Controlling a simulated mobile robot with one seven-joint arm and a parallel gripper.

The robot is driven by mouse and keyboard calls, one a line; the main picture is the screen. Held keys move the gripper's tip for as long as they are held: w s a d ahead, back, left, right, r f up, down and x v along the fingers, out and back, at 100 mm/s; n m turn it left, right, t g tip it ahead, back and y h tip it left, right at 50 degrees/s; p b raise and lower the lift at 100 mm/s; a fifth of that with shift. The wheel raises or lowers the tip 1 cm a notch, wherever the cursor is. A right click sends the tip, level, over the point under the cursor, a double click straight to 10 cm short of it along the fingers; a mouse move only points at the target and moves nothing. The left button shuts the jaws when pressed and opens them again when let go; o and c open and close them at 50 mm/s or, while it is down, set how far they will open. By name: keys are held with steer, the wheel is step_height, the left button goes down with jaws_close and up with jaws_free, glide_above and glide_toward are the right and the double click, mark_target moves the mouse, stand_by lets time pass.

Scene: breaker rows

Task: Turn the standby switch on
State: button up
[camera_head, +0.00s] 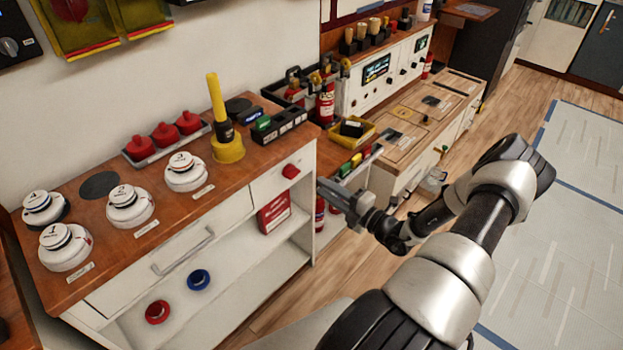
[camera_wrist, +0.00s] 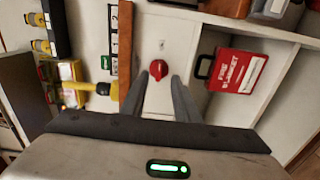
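A red rotary knob (camera_head: 291,171) sits on the white front of the cabinet, at its right end. In the wrist view the knob (camera_wrist: 158,69) is seen face on, with a small white label beside it that is too small to read. I cannot confirm from lettering that it is the standby switch. My gripper (camera_head: 323,188) is just right of the knob in the head view. In the wrist view my gripper (camera_wrist: 158,78) is open and empty, its two fingers apart and pointing at the knob. A gap from knob to fingers shows in the head view.
A red fire blanket box (camera_wrist: 238,70) is on the shelf beside the knob's panel. A yellow plunger-like tool (camera_head: 226,148) stands on the wooden top above, near several white round dials (camera_head: 185,173). A drawer handle (camera_head: 183,251) sticks out further left.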

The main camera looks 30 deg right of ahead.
steer(key=v, duration=0.8)
steer(key=shift+s, duration=0.2)
